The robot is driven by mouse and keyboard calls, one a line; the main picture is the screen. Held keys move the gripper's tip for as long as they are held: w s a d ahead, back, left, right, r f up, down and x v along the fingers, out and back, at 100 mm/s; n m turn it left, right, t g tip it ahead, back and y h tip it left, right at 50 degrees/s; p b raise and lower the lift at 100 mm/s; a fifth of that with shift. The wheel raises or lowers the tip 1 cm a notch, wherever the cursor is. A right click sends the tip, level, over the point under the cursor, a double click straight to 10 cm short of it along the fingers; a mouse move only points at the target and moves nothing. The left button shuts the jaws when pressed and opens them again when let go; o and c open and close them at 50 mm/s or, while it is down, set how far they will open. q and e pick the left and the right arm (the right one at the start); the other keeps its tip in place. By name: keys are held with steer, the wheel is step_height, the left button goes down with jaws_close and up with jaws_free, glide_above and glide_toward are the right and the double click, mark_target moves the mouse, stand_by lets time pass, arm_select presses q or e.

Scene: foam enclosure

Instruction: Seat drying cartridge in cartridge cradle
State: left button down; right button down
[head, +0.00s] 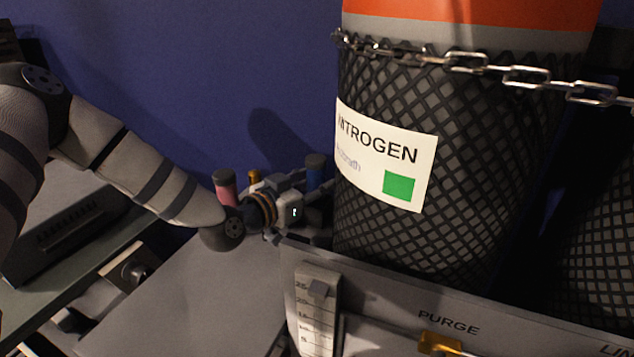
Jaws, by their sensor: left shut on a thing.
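My left arm comes in from the left, and my left gripper (308,187) is at the back of the grey bench, left of the nitrogen cylinder. It is shut on a blue cylinder with a dark cap (316,171), which looks like the drying cartridge and stands about upright between the fingers. Its lower part is hidden by the gripper. A pink cylinder with a dark cap (225,187) stands just left of the gripper, apart from the fingers. I cannot make out the cartridge cradle. My right gripper is out of view.
A large netted nitrogen cylinder (400,230) with a chain (480,62) stands close right of the gripper. The bench top (190,295) at lower left is clear.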

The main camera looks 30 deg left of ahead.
arm_select(q)
steer(key=c, duration=1.2)
jaws_free()
steer(key=shift+c, duration=0.2)
steer(key=shift+o, duration=0.6)
steer(key=shift+r, duration=0.15)
steer(key=p+v, duration=0.3)
steer(key=v, duration=0.9)
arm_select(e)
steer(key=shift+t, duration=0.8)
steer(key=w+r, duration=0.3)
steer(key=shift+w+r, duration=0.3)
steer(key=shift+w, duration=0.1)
